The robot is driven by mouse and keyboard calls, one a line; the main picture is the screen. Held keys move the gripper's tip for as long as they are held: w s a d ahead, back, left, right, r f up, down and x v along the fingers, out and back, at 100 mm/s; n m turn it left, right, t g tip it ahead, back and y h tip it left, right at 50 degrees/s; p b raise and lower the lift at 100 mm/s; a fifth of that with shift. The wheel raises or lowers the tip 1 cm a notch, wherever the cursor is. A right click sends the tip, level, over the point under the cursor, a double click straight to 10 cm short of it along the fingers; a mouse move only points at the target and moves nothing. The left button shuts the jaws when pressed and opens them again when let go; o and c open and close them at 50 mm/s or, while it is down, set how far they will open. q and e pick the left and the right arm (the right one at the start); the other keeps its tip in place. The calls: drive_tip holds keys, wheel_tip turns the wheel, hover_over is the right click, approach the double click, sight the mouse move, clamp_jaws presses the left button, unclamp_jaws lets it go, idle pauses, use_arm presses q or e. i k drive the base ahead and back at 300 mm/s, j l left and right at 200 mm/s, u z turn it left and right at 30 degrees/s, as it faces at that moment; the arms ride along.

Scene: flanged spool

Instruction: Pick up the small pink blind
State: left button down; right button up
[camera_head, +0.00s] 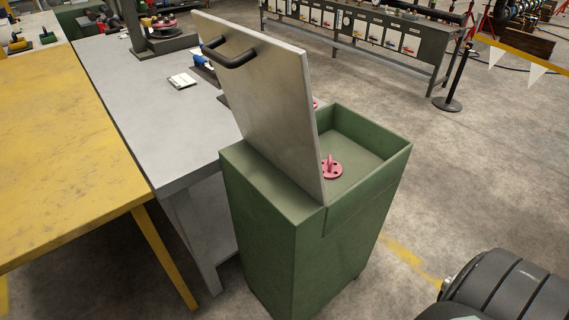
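A small pink blind (330,168), a round flange with holes and an upright lug, lies in the shallow open top of the green cabinet (262,220). It sits close to the right edge of the raised grey lid (262,100), and the lid may hide a little of its left side. The lid stands tilted up, with a black handle (229,52) on its face. Another bit of pink shows just past the lid's edge farther back; most of it is hidden.
A grey table (150,110) stands behind and left of the cabinet, with a yellow table (60,150) farther left. A long grey bench (370,35) and a black post (455,75) stand at the back.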

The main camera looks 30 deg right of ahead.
sight(330, 169)
drive_tip(key=l+u, duration=0.3)
drive_tip(key=l, duration=0.15)
drive_tip(key=l+u, duration=0.3)
drive_tip(key=k+l+u, duration=0.25)
drive_tip(key=l, duration=0.25)
drive_tip(key=l+u, duration=0.3)
drive_tip(key=l, duration=0.1)
